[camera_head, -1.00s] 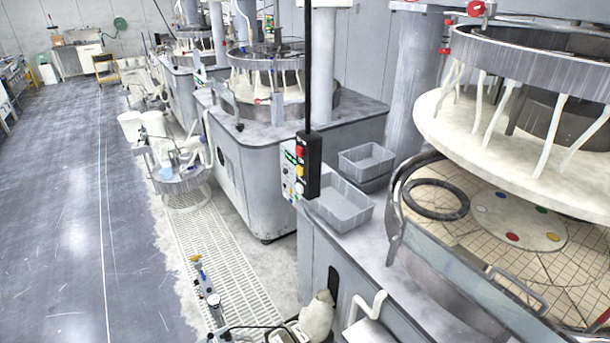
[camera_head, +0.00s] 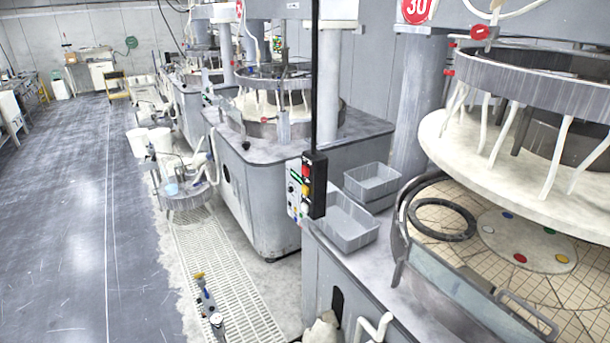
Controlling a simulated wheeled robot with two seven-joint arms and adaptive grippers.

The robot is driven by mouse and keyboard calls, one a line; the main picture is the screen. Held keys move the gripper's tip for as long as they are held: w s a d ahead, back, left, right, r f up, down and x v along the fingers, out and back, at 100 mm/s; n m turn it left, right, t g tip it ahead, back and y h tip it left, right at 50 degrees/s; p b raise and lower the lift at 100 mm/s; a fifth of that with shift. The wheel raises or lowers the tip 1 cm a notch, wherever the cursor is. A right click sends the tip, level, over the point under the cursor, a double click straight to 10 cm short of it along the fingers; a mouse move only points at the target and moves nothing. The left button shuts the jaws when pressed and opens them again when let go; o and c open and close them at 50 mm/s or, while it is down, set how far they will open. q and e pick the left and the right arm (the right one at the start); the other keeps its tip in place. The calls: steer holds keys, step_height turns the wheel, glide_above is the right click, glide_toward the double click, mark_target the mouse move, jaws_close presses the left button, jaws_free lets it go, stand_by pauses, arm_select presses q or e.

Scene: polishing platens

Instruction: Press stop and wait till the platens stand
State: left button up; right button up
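A black hanging pendant (camera_head: 314,187) with a red button at its top and yellow and white ones below hangs on a dark pole. Behind it is a pale control panel (camera_head: 294,190) with small buttons, partly hidden by the pendant. The lower platen (camera_head: 460,200), tiled in cream, lies at the right with a black ring (camera_head: 441,219) and a pale disc (camera_head: 525,241) with coloured dots on it. The upper platen (camera_head: 500,185) is raised above it. I cannot tell whether the platens turn. Neither gripper is in view.
Two grey trays (camera_head: 345,229) (camera_head: 372,183) sit on the machine top beside the pendant. A clear guard with a handle (camera_head: 527,312) edges the near platen. More machines (camera_head: 262,170) stand behind. The floor at left (camera_head: 60,220) is free, beside a drain grating (camera_head: 215,262).

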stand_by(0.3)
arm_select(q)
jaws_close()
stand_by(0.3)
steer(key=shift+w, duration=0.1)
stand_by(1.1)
